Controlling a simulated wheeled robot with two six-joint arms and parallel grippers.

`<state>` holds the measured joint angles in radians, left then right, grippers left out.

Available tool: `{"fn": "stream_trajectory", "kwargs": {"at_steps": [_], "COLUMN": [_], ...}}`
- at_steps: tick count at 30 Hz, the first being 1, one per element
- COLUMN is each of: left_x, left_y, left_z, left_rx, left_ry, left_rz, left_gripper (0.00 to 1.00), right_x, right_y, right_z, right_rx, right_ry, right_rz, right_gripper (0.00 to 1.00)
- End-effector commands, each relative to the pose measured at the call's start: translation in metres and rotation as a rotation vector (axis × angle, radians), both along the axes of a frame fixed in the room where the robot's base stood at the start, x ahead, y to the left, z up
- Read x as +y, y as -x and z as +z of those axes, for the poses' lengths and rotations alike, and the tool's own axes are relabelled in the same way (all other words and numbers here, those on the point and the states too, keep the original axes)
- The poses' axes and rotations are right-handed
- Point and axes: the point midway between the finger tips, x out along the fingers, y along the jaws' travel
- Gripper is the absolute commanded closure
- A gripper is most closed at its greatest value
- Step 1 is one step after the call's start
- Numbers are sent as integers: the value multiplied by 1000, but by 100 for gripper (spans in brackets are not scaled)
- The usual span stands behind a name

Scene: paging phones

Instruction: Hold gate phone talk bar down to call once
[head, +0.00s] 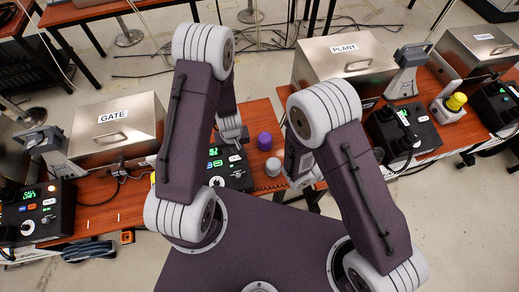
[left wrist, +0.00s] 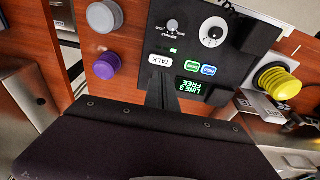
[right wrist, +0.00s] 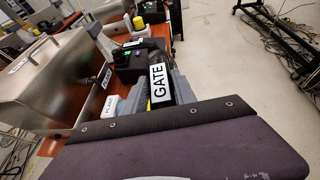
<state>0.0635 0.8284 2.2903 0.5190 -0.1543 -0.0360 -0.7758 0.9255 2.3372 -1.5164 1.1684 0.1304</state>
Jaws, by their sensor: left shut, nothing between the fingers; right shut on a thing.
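A black phone console (head: 236,180) stands on the middle table below my left arm. In the left wrist view its white talk bar (left wrist: 167,60), marked TALK, is beside a green-lit display (left wrist: 193,89) that seems to read LINE 2 FREE. My left gripper (left wrist: 163,80) is shut and empty, its tips close to the talk bar; I cannot tell whether they touch it. My right gripper (right wrist: 172,88) is shut on a dark handset with a white GATE label (right wrist: 158,82). In the head view my right arm hides most of that handset.
Purple (head: 264,141) and grey (head: 273,166) knobs stand right of the console. A metal box labelled GATE (head: 115,130) is at left, and one labelled PLANT (head: 345,60) is at right. Other phones stand at far left (head: 45,210) and right (head: 405,130). Cables lie on the floor.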

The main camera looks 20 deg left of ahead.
Motion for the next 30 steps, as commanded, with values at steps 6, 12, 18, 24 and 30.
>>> {"fn": "stream_trajectory", "kwargs": {"at_steps": [6, 12, 18, 24, 30], "left_x": [-2, -2, -2, -2, -8], "left_y": [3, 3, 3, 2, -36], "left_z": [25, 26, 26, 25, 45], "left_rx": [0, -1, -2, -2, -143], "left_ry": [0, -1, -1, 0, -8], "left_rz": [0, 0, 1, 0, -31], "left_gripper": [100, 100, 100, 100, 100], "right_x": [0, 0, 0, 0, 0], "right_y": [0, 0, 0, 0, 0], "right_z": [15, 15, 15, 14, -15], "right_rx": [-1, -1, -1, -1, -1], "right_ry": [1, 1, 1, 1, 1], "right_rz": [0, 0, 0, 0, 0], "right_gripper": [100, 100, 100, 100, 100]}}
